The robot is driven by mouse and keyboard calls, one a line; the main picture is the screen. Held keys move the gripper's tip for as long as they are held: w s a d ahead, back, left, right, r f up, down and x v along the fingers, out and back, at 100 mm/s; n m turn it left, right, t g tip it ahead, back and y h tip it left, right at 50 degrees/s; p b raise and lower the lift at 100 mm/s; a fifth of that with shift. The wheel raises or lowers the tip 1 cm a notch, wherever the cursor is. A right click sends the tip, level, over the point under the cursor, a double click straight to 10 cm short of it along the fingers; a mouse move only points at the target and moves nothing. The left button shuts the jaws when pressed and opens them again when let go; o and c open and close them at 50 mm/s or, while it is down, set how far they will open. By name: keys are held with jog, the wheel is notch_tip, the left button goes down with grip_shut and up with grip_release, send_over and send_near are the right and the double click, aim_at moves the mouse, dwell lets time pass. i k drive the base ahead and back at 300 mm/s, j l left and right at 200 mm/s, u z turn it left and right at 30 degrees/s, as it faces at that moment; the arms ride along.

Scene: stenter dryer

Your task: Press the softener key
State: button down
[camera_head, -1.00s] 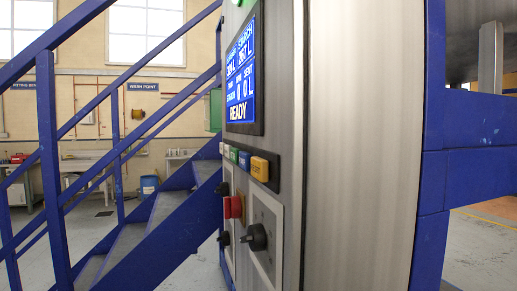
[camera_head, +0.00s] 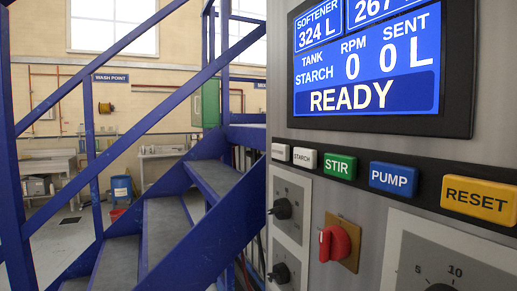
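A row of keys runs along a dark strip on the control panel, below the screen. The leftmost key (camera_head: 280,152) is small and pale; its label is too small to read surely, but it may be the softener key. To its right are a white STARCH key (camera_head: 304,157), a green STIR key (camera_head: 340,166), a blue PUMP key (camera_head: 394,179) and a yellow RESET key (camera_head: 480,199). The blue screen (camera_head: 367,62) reads SOFTENER 324 L, TANK STARCH, RPM 0, SENT 0 L and READY. My gripper is not in view.
Below the keys are a red rotary switch (camera_head: 335,243) on a yellowish plate and black knobs, one at the upper left (camera_head: 283,209). Blue-railed stairs (camera_head: 165,235) rise close to the panel's left side. A blue bin (camera_head: 121,190) stands farther back.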

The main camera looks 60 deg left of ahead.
aim_at(280, 151)
jog(key=k+j, duration=0.2)
jog(key=j, duration=0.2)
jog(key=k+j, duration=0.15)
jog(key=j, duration=0.3)
jog(key=k+j+z, duration=0.1)
jog(key=j, duration=0.3)
jog(key=k+j, duration=0.5)
jog(key=j, duration=0.3)
jog(key=k+j, duration=0.2)
jog(key=j, duration=0.2)
jog(key=z, duration=0.05)
